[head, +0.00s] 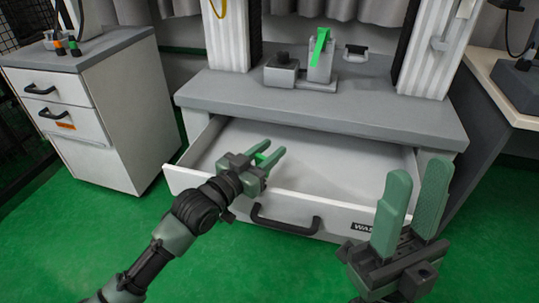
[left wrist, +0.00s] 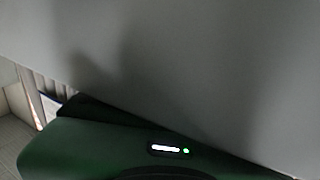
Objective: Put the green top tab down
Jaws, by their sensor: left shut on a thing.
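My left gripper (head: 270,152) is above the open drawer, with its fingers pointing to the right and away. It is shut on a small bright green tab (head: 259,158), which shows only in part between the fingers. A second bright green piece (head: 319,46) stands tilted on the grey fixture (head: 321,68) on the tower's base, between the white columns. My right gripper (head: 420,205) is open and empty at the lower right, its fingers pointing up. The left wrist view shows mostly a blurred grey surface and no tab.
The drawer (head: 346,218) is pulled out and its visible floor looks empty. The grey tower base (head: 390,112) lies behind and above it. A white cabinet (head: 125,110) stands at left, a bench (head: 500,95) at right. Green floor (head: 230,270) is clear in front.

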